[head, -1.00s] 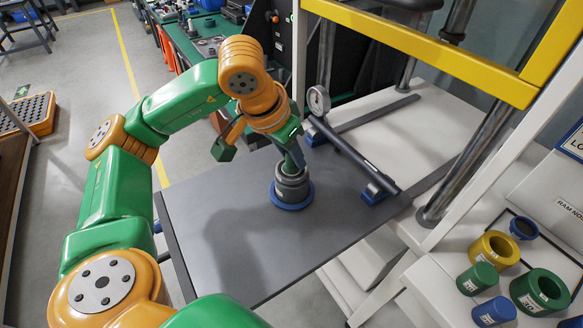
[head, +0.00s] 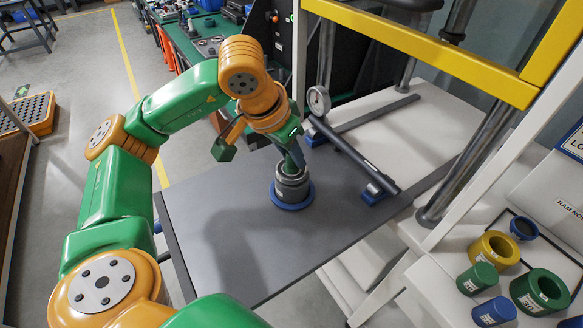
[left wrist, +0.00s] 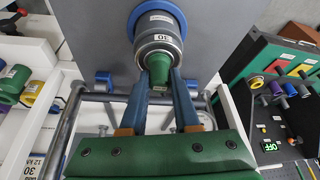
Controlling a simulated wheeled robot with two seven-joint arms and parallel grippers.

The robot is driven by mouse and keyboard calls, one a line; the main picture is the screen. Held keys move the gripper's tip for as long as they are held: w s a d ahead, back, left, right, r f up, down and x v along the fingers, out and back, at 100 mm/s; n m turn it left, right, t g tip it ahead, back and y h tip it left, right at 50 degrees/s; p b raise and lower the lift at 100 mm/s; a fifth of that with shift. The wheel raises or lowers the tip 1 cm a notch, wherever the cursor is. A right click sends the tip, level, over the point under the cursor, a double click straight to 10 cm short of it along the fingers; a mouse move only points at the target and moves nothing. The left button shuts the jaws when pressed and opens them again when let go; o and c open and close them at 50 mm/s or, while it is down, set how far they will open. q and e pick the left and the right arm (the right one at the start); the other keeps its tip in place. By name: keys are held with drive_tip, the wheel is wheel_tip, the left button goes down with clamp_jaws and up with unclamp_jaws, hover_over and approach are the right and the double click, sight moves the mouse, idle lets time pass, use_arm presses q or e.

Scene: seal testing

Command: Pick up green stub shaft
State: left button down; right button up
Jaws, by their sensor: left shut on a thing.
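A green stub shaft (left wrist: 158,68) stands in a grey metal housing (left wrist: 159,42) with a label that reads 30. The housing sits on a blue round base (head: 292,200) on the dark grey plate. My left gripper (head: 290,162) reaches down over the housing from above. In the left wrist view, the fingers of my left gripper (left wrist: 160,82) are shut on the upper end of the shaft, one on each side. The shaft's lower end is hidden inside the housing. In the head view my gripper mostly hides the shaft. My right gripper is not in view.
A dial gauge (head: 319,100) and a dark bar (head: 345,150) on blue feet stand right of the housing. A yellow crossbar (head: 440,50) and steel columns rise behind. A yellow ring (head: 494,249), a green ring (head: 541,292) and cylinders lie lower right. The plate's front is clear.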

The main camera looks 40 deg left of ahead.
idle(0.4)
use_arm(q)
drive_tip(key=shift+w+r, duration=0.15)
drive_tip(key=shift+r, duration=0.4)
drive_tip(key=v, duration=0.3)
drive_tip(key=shift+d+r+b, duration=0.25)
drive_tip(key=shift+d+b, duration=0.05)
drive_tip(key=shift+d, duration=0.05)
drive_tip(key=s+d+r+p, duration=0.3)
drive_tip(key=s+r, duration=0.5)
drive_tip(key=s, duration=0.4)
drive_tip(key=shift+s+d+r+p, duration=0.25)
drive_tip(key=shift+d+p, duration=0.1)
drive_tip(key=shift+p, duration=0.1)
